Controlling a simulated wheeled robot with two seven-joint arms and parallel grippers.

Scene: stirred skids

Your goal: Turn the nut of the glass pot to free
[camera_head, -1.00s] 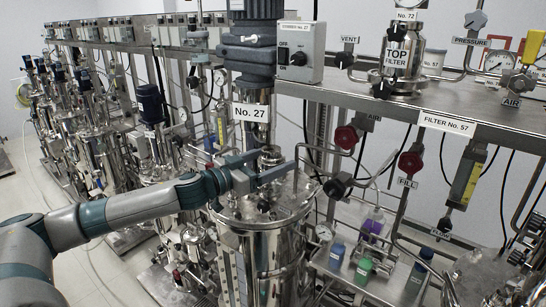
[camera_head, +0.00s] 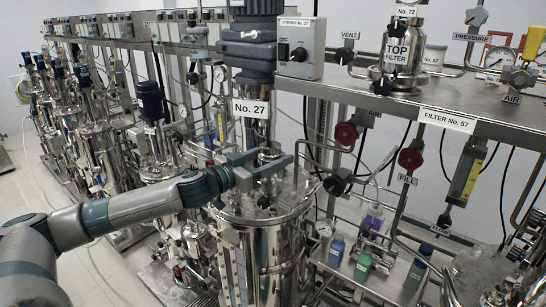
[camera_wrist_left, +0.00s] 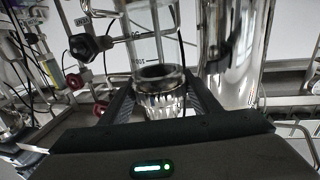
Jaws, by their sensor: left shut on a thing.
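My left gripper (camera_head: 274,158) reaches in from the left over the lid of the steel vessel (camera_head: 262,240) under the No. 27 label (camera_head: 250,108). In the left wrist view its two dark fingers (camera_wrist_left: 160,95) stand on either side of a ribbed metal nut (camera_wrist_left: 162,104) and are shut on it. The clear glass pot (camera_wrist_left: 155,45) adjoins the nut in that view, with a dark ring between them. In the head view the fingers hide much of the nut, and I cannot make out the glass. My right gripper is not in view.
A shiny steel cylinder (camera_wrist_left: 228,50) stands close beside the glass pot. A black knob (camera_head: 336,185) and red valve knobs (camera_head: 345,134) lie right of the gripper. A steel shelf (camera_head: 470,122) runs behind. Small bottles (camera_head: 363,267) stand on a lower tray at right.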

